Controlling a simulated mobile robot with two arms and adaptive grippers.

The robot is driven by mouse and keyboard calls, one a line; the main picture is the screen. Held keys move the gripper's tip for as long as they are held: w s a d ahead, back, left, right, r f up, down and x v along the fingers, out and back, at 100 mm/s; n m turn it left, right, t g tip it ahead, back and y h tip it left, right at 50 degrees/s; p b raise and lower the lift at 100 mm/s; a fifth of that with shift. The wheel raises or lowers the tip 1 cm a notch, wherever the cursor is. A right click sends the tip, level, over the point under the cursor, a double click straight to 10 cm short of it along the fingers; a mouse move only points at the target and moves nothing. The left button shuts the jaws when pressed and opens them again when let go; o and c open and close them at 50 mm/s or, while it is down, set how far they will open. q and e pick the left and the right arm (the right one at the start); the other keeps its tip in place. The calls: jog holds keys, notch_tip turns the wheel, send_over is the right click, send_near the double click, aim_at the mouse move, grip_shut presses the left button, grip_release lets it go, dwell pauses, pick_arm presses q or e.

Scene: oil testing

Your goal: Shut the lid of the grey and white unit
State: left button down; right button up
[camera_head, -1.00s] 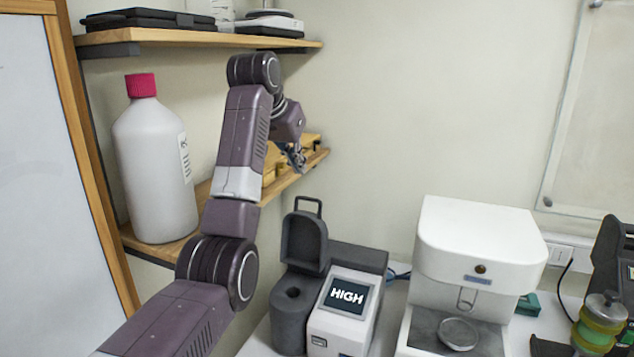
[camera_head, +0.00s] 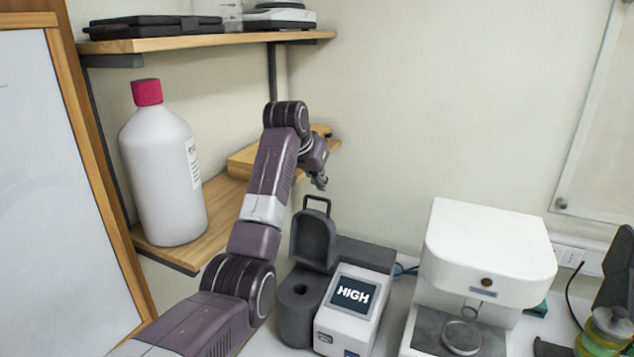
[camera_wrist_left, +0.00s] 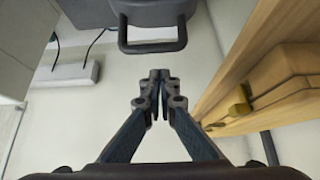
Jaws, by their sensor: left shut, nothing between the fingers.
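The grey and white unit (camera_head: 355,300) stands on the counter with a lit screen reading HIGH. Its dark grey lid (camera_head: 314,240) stands open and upright, with a loop handle (camera_head: 317,204) on top. The round opening (camera_head: 300,289) below the lid is uncovered. My left gripper (camera_head: 320,184) is just above the handle in the head view, apart from it. In the left wrist view my left gripper (camera_wrist_left: 160,75) is shut and empty, and the handle (camera_wrist_left: 153,46) lies just beyond its fingertips. My right gripper is not in view.
Wooden shelves hold a white bottle with a red cap (camera_head: 165,165) and a wooden box (camera_head: 243,160), close to my left arm. A white machine (camera_head: 485,260) stands right of the unit.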

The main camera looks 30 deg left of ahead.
pick_arm(q)
jog(key=shift+s+f+p, duration=0.25)
jog(key=shift+s+p, duration=0.25)
jog(key=shift+s, duration=0.8)
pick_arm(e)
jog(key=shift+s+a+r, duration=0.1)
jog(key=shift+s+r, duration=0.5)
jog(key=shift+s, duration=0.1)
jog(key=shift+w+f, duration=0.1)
